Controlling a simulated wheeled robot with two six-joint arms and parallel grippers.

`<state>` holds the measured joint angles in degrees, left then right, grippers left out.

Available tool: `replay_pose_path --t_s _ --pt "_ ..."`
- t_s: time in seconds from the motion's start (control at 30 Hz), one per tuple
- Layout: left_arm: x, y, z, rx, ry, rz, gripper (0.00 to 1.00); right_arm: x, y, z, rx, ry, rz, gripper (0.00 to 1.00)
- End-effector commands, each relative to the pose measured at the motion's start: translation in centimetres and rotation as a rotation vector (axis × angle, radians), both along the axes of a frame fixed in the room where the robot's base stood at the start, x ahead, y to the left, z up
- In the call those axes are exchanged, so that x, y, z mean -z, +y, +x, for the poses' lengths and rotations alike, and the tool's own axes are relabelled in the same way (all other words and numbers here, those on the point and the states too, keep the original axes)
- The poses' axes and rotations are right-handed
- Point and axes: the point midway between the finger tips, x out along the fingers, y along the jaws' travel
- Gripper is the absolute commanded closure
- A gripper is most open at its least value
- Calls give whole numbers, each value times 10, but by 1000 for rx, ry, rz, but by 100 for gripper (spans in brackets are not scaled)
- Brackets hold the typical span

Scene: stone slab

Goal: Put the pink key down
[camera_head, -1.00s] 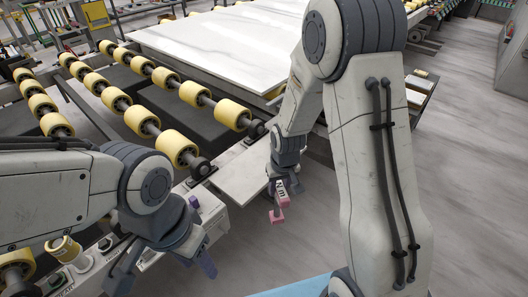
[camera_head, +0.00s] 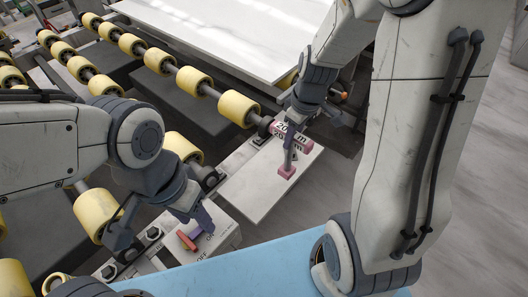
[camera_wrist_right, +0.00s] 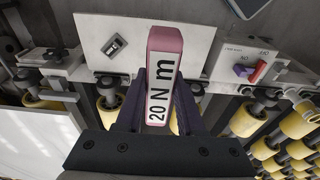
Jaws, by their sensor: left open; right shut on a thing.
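My left gripper (camera_head: 162,228) is open and empty, at lower left near a switch panel.
The panel (camera_head: 222,240) carries a red handle (camera_head: 187,241) and a purple part beside my left gripper. Yellow rollers (camera_head: 238,107) and a large white slab (camera_head: 240,35) lie behind. A light blue surface (camera_head: 230,275) is in front. The pale plate's middle is clear.

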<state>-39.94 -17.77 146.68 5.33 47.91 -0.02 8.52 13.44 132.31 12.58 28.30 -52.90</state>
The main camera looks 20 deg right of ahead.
Motion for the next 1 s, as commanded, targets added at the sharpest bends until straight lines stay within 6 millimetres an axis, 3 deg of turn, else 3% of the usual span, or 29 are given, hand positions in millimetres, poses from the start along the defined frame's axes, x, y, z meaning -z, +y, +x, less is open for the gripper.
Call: replay_pose_path --t_s 0.2,0.4,0.57,0.8,1.0 --pt "-12 0 0 0 0 0 50 30 45 27 -4 5 0 100" --pt "-18 0 0 0 0 0 50 48 72 45 -3 0 0 100" --pt "-19 0 0 0 0 0 50 59 78 48 -1 1 -1 100" --pt "-16 0 0 0 0 0 50 92 78 48 -1 -1 -1 100" --pt "-16 0 0 0 0 0 50 93 77 48 0 -3 -1 100"
